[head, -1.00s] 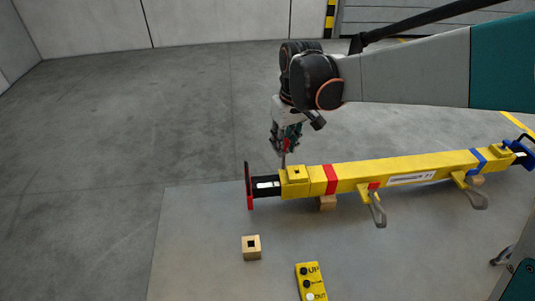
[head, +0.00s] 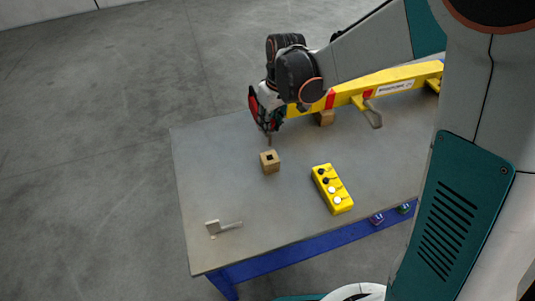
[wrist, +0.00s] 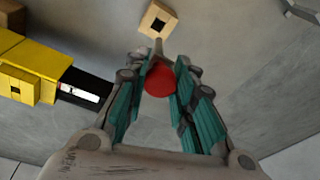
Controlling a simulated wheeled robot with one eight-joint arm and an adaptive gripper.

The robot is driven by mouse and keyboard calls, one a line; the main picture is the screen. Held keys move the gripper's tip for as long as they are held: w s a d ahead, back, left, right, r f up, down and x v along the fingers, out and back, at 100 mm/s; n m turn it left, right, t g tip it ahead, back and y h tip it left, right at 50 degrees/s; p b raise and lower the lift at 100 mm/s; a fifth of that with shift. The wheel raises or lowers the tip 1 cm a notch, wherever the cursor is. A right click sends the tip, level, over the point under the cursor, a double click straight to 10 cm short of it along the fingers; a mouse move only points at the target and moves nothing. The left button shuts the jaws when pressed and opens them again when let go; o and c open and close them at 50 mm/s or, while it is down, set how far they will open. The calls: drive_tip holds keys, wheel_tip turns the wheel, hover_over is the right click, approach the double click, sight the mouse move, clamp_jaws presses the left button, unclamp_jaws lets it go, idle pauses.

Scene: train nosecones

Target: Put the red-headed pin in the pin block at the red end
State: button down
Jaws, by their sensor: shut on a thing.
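My gripper (wrist: 160,72) is shut on the red-headed pin, whose round red head (wrist: 160,80) sits between the teal finger pads in the wrist view. The thin grey shaft of the pin (head: 269,141) points down below the fingertips in the head view. The pin block (head: 270,166), a small wooden cube with a square hole in its top, stands on the table just below the pin tip. It also shows at the top of the wrist view (wrist: 148,24). The shaft overlaps the block's edge there; I cannot tell whether they touch.
A yellow bar (head: 345,95) with red bands lies behind, its red end partly hidden by my gripper. A yellow button box (head: 332,188) lies right of the block. A grey metal piece (head: 222,227) lies at the table's (head: 205,185) front left. The table's left side is mostly clear.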

wheel_tip(320, 180, down, 12)
drive_tip(key=b, duration=0.3)
drive_tip(key=shift+f, duration=0.15)
drive_tip(key=c, duration=1.3)
unclamp_jaws()
drive_tip(key=shift+c, duration=0.2)
drive_tip(key=r+p, duration=0.1)
drive_tip(key=r, duration=0.2)
drive_tip(key=d+r+p, duration=0.1)
drive_tip(key=r, duration=0.3)
drive_tip(key=s+r+p, duration=0.1)
drive_tip(key=r, duration=0.3)
drive_tip(key=shift+d+r, duration=0.2)
drive_tip(key=shift+d, duration=0.05)
drive_tip(key=s+d+r+m+t, duration=0.3)
drive_tip(key=s+d+r, duration=0.5)
drive_tip(key=r, duration=0.3)
drive_tip(key=s+d+r+m+t, duration=0.1)
drive_tip(key=s+d+r+m, duration=0.1)
drive_tip(key=s, duration=0.4)
drive_tip(key=s+d+r+m+t+h, duration=0.1)
drive_tip(key=s+d+m+t, duration=0.1)
drive_tip(key=s+d, duration=0.3)
drive_tip(key=shift+s+r, duration=0.35)
drive_tip(key=shift+r, duration=0.05)
